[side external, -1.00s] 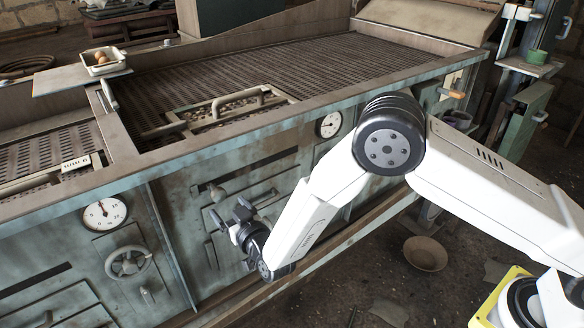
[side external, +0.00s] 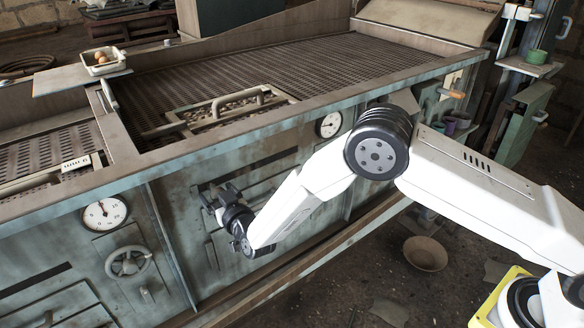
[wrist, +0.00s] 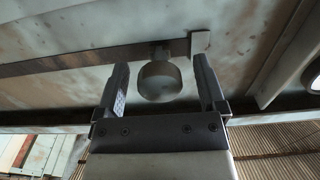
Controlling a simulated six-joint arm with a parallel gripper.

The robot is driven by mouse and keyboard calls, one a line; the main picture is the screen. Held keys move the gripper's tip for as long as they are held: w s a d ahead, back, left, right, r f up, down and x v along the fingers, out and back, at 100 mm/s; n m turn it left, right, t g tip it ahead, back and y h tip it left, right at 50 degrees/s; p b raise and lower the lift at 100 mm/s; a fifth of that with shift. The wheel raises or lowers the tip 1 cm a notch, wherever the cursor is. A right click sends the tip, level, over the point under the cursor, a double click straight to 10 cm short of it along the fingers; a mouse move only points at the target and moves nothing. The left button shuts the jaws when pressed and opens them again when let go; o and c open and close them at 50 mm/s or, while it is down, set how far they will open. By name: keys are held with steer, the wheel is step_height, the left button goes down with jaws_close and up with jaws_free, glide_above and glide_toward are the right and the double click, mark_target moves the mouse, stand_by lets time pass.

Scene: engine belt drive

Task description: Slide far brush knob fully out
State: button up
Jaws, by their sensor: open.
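The far brush knob (wrist: 158,82) is a round, dull metal knob on a short stem at a dark horizontal slot (wrist: 95,62) in the machine's front panel. In the wrist view it sits between the two fingers of my gripper (wrist: 160,66), with a visible gap on each side. The fingers are open and the knob seems untouched. In the side view my gripper (side external: 211,196) is up against the panel at the slot and hides the knob.
The green metal front panel (side external: 175,215) carries dials (side external: 105,213), a handwheel (side external: 128,262) and raised bars. A perforated bed (side external: 300,65) lies above it. A bowl (side external: 425,253) is on the floor at right.

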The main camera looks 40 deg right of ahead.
steer(key=shift+w, duration=0.8)
jaws_close()
